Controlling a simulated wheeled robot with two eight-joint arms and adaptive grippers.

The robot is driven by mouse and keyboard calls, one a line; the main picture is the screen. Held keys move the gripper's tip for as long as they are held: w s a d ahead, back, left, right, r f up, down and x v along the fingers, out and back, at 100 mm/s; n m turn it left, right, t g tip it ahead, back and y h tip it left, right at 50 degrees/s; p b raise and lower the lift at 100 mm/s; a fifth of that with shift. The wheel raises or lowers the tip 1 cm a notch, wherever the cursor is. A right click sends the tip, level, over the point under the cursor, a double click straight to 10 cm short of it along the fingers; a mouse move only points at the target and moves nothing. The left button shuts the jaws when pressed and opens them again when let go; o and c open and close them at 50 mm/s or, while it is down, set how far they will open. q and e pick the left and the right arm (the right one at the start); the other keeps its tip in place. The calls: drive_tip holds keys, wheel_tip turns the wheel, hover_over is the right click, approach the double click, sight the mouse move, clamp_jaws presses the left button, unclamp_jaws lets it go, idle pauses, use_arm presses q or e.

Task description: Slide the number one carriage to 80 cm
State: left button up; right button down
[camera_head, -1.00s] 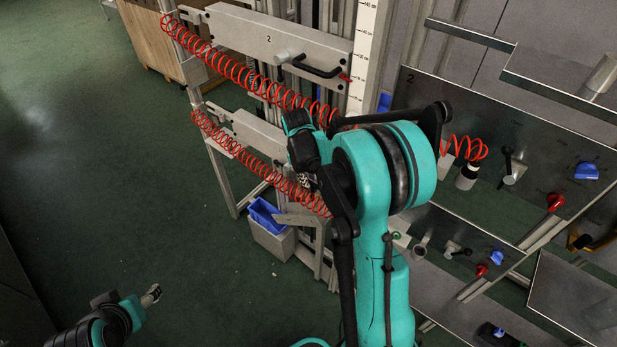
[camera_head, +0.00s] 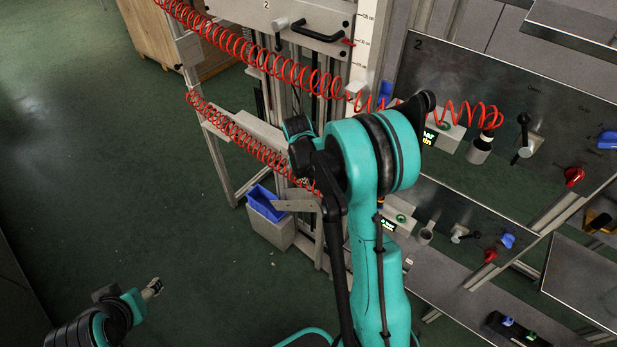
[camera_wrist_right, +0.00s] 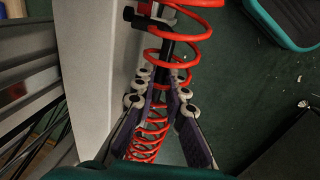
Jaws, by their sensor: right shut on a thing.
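The number one carriage is the lower light-grey plate (camera_head: 262,130), below the one marked 2. My right arm covers much of it in the head view. In the right wrist view its pale face (camera_wrist_right: 92,75) lies just left of the fingers. My right gripper (camera_wrist_right: 160,88) is shut on the carriage's dark handle (camera_wrist_right: 167,48), with a red coiled hose (camera_wrist_right: 178,25) close around it. This gripper is hidden by my arm in the head view. The white scale (camera_head: 370,25) shows above; its 80 cm mark cannot be made out. My left gripper (camera_head: 152,288) is at lower left, apart from everything, its fingers too small to judge.
The number two carriage (camera_head: 270,15) with a black handle is above. Red coiled hoses (camera_head: 230,45) stretch across the frame. A blue bin (camera_head: 264,202) stands below. Panels (camera_head: 480,85) with valves and knobs are at right. The floor at left is clear.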

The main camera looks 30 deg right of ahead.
drive_tip(key=shift+s+a+f, duration=0.1)
drive_tip(key=shift+f, duration=0.05)
drive_tip(key=c, duration=1.6)
unclamp_jaws()
drive_tip(key=r, duration=0.4)
drive_tip(key=a+r, duration=0.1)
drive_tip(key=r, duration=0.3)
drive_tip(key=a+r, duration=0.1)
drive_tip(key=r, duration=0.2)
drive_tip(key=shift+s+r, duration=0.35)
drive_tip(key=shift+r, duration=0.05)
drive_tip(key=s+a+r+m+t, duration=0.1)
drive_tip(key=s+a+t, duration=0.1)
drive_tip(key=s+a, duration=0.2)
drive_tip(key=s+a+r+m+t+y, duration=0.1)
drive_tip(key=s+a, duration=0.3)
drive_tip(key=s, duration=0.4)
drive_tip(key=s+a+r+m+t+y, duration=0.1)
drive_tip(key=s+a+m+t, duration=0.1)
drive_tip(key=s, duration=0.4)
drive_tip(key=shift+a+r+m+t, duration=0.15)
drive_tip(key=shift+a+t, duration=0.2)
drive_tip(key=shift+a, duration=0.35)
drive_tip(key=shift+a+m+t, duration=0.15)
drive_tip(key=shift+a+t, duration=0.2)
drive_tip(key=shift+a, duration=0.35)
